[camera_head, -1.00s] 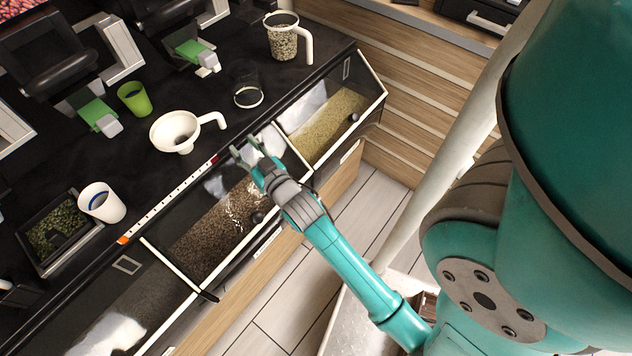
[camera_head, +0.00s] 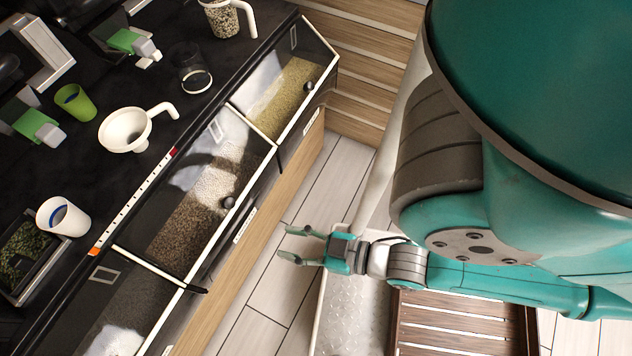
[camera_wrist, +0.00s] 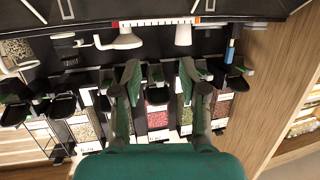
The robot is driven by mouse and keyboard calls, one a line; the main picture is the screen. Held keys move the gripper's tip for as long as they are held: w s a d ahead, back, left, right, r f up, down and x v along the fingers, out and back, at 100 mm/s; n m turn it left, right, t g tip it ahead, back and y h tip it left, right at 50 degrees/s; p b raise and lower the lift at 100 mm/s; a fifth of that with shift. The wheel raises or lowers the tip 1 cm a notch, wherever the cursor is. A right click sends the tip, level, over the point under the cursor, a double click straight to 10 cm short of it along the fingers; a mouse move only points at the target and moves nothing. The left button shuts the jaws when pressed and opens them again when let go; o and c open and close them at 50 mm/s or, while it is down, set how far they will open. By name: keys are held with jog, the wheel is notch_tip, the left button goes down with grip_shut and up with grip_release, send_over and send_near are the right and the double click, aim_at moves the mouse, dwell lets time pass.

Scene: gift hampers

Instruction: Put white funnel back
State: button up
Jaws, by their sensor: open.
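The white funnel (camera_head: 127,130) stands on the black counter, its handle pointing right, behind the strip with the marked scale. In the wrist view the funnel (camera_wrist: 124,41) is at the top, left of the white cup. My gripper (camera_head: 286,245) is open and empty, over the floor in front of the counter, well apart from the funnel. In the wrist view my gripper (camera_wrist: 158,75) shows two spread fingers with nothing between them.
A white cup (camera_head: 63,217), a green cup (camera_head: 75,102), a clear cup (camera_head: 190,72) and a handled jug of grain (camera_head: 226,18) stand on the counter. Lidded grain bins (camera_head: 205,200) line its front edge. A slatted wooden crate (camera_head: 462,325) is at the lower right.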

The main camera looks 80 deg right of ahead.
jog(key=shift+n+g+y, duration=0.3)
jog(key=shift+n+y, duration=0.1)
jog(key=shift+y, duration=0.1)
jog(key=s, duration=0.1)
jog(key=s+r, duration=0.1)
jog(key=s, duration=0.1)
jog(key=s+a+r, duration=0.1)
jog(key=shift+s+a+r, duration=0.1)
jog(key=shift+s+r, duration=0.1)
jog(key=shift+s, duration=0.15)
